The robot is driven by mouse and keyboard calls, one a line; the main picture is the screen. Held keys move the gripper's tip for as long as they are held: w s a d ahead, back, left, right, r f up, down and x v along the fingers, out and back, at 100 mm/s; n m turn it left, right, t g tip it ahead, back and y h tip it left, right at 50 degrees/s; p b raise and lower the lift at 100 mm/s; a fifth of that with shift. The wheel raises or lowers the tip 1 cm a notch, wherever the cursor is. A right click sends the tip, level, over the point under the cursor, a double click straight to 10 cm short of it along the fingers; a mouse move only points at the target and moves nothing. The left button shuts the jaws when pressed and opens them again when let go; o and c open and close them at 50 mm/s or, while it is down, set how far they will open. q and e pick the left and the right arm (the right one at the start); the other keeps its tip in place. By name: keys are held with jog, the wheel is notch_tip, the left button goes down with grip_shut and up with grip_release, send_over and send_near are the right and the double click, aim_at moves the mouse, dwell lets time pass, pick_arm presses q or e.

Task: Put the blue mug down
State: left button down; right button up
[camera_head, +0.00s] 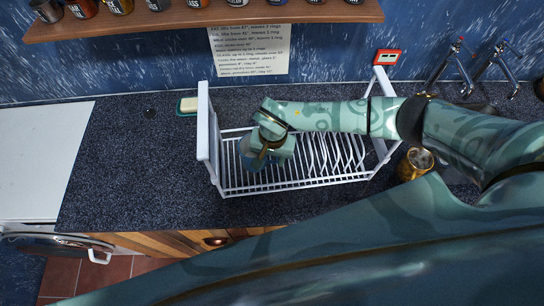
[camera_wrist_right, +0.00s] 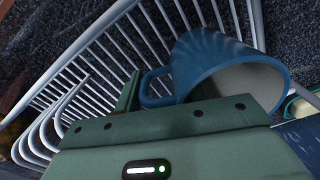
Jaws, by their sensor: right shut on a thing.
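The blue mug (camera_wrist_right: 222,62) shows in the right wrist view, tilted, with its open mouth toward the camera and its handle toward the gripper's finger. My right gripper (camera_head: 263,158) is at the left part of the white dish rack (camera_head: 290,188) in the head view. It is shut on the blue mug, seemingly at the handle; the exact grip is partly hidden by the gripper body. Rack wires show behind the mug in the wrist view; I cannot tell whether the mug touches them. In the head view the gripper mostly hides the mug. My left gripper is not in view.
A red timer (camera_head: 386,58) is behind. The dark counter (camera_head: 130,165) is clear at left.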

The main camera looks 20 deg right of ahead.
jog(key=shift+f, duration=0.25)
jog(key=shift+f, duration=0.2)
jog(key=o, duration=1.3)
